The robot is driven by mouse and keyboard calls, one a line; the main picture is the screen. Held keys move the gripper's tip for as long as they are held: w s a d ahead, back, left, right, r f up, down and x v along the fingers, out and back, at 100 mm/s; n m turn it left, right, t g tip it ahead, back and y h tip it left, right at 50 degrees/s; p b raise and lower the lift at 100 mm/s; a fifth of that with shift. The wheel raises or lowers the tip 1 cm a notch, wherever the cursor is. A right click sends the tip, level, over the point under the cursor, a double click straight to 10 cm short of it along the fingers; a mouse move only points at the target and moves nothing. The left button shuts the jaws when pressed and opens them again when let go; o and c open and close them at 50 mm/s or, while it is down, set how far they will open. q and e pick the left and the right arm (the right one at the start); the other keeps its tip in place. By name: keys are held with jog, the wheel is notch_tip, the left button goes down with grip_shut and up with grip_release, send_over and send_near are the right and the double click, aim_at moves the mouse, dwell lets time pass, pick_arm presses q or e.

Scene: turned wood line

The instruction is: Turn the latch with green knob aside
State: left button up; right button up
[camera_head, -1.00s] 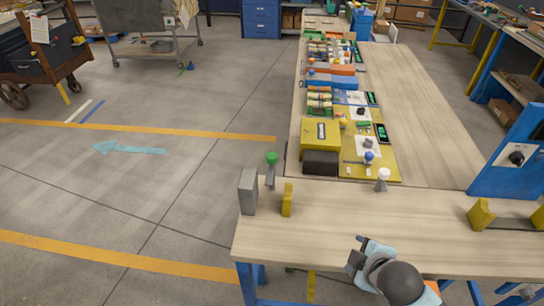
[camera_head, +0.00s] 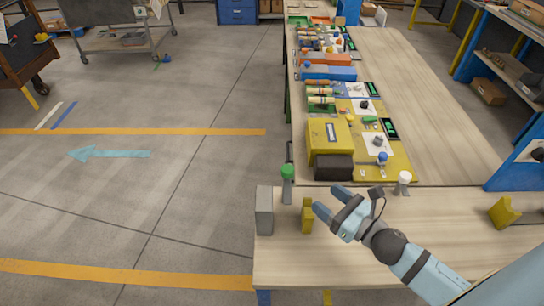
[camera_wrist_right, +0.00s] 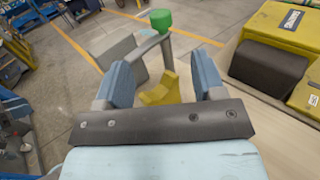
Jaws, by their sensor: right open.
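The latch with the green knob (camera_head: 287,172) stands at the near table's left edge, its grey arm (camera_head: 287,193) below the knob. In the right wrist view the green knob (camera_wrist_right: 160,20) sits beyond the fingers, on a grey bar that slants down to the left. My right gripper (camera_head: 330,201) is open and empty, to the right of the latch and apart from it. Its blue fingers (camera_wrist_right: 162,78) show spread in the wrist view. My left gripper is not in view.
A grey block (camera_head: 264,210) and a yellow block (camera_head: 307,215) stand close by the latch. A white knob (camera_head: 404,178) is to the right. A yellow box (camera_head: 329,145) and a dark block (camera_head: 334,167) lie behind the gripper. Bare table lies in front.

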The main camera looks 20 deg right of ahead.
aim_at(291, 171)
jog(key=p+x, duration=0.3)
jog(key=x, duration=0.9)
jog(key=shift+w+a+r, duration=0.1)
jog(key=shift+w, duration=0.15)
jog(key=shift+w+a, duration=0.2)
jog(key=shift+w, duration=0.35)
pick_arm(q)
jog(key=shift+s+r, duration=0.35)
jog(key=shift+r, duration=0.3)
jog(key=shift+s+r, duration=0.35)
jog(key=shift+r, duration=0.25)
